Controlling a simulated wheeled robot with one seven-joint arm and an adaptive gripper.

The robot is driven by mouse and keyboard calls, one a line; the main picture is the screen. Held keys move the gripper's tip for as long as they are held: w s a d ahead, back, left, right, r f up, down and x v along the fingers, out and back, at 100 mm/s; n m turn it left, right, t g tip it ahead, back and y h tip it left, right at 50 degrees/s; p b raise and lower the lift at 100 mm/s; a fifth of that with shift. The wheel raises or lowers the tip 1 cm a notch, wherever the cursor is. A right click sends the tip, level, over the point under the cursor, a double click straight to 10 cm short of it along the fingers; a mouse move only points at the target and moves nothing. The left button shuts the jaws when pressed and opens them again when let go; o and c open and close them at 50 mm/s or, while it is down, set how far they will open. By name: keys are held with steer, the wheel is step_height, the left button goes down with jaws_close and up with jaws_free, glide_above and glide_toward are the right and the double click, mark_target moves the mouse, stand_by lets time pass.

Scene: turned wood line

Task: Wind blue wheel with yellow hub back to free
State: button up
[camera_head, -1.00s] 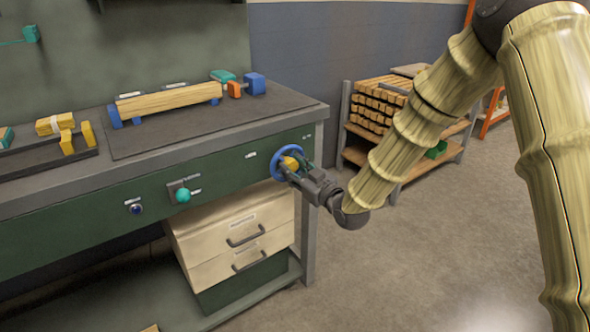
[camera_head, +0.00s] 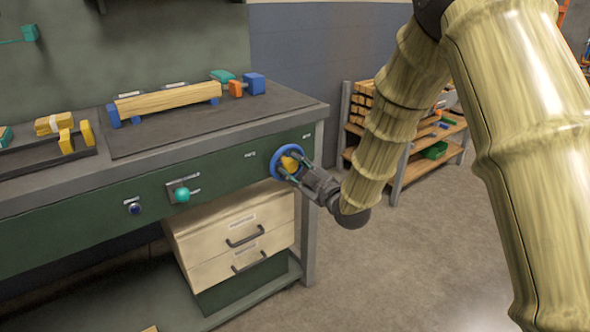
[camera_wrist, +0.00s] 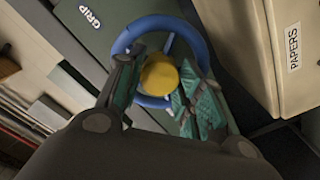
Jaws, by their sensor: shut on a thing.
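The blue wheel (camera_head: 275,166) with its yellow hub (camera_head: 290,163) is mounted on the green front panel of the workbench, near its right end. My gripper (camera_head: 296,169) reaches it from the lower right and is shut on the wheel. In the wrist view the blue rim (camera_wrist: 123,42) rings the yellow hub (camera_wrist: 159,75), and the teal-padded fingers (camera_wrist: 160,98) sit on either side of the hub. A label reading GRIP is on the panel beside the wheel. The exact finger contact is partly hidden.
A teal-knobbed lever (camera_head: 183,195) and a dark blue knob (camera_head: 135,208) sit left on the panel. Cream drawers (camera_head: 232,236) stand below. A wooden bar (camera_head: 167,100) lies in blue supports on the bench. A shelf (camera_head: 398,170) stands behind my arm; the floor is open.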

steer(key=shift+c, duration=0.2)
steer(key=o, duration=1)
steer(key=shift+o, duration=0.2)
steer(key=v, duration=1.2)
